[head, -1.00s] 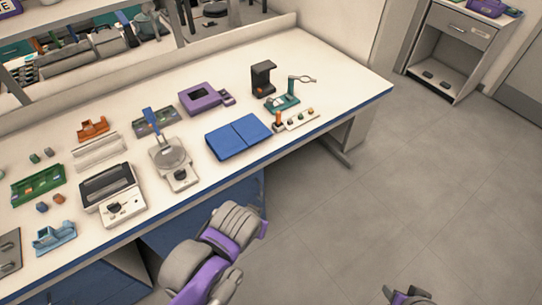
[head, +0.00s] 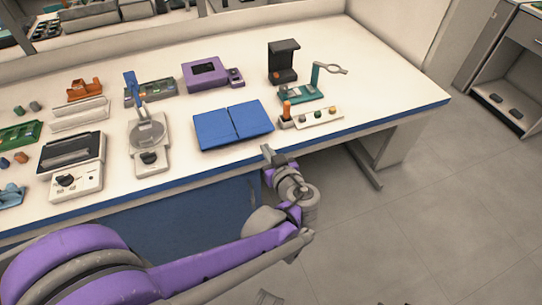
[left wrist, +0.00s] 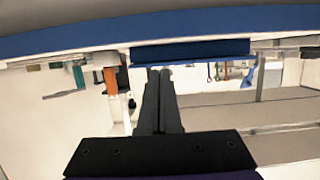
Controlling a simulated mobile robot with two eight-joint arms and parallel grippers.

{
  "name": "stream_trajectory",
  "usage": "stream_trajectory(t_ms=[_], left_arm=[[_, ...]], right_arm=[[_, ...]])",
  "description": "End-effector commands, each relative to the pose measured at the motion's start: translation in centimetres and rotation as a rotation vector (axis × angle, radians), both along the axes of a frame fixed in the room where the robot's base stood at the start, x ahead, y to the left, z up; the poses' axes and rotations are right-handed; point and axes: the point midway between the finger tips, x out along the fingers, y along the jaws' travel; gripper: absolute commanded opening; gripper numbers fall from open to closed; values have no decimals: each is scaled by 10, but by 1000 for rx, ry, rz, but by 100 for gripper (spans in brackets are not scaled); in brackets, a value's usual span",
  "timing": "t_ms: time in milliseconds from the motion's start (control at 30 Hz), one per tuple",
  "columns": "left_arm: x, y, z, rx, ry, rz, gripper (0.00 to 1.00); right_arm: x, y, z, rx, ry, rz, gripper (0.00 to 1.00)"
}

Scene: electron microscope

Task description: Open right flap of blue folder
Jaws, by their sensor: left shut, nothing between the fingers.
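The blue folder (head: 234,125) lies closed and flat near the front edge of the white bench (head: 365,75), with a seam down its middle between a left and a right flap. My left gripper (head: 266,151) is at the bench's front edge, just in front of the folder's right half and apart from it. Its dark fingers (left wrist: 159,100) are together and empty in the left wrist view. That view looks upside down; the folder's blue edge (left wrist: 190,51) shows beyond the fingertips. My right gripper cannot be made out.
A scale (head: 148,135) stands to the left.

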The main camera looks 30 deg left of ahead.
Motion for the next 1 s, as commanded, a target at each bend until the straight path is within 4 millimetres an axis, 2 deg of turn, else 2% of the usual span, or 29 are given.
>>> stream_trajectory(t_ms=[33,233,533,1000], left_arm=[[5,6,-10,1,2,4,0],[21,26,-29,0,3,4,0],[40,48,-23,0,1,2,0],[43,50,-22,-1,2,0,0]], right_arm=[[1,0,-11,0,4,0,52],[4,0,-33,0,11,0,52],[3,0,-24,0,8,0,52],[3,0,-23,0,8,0,52]])
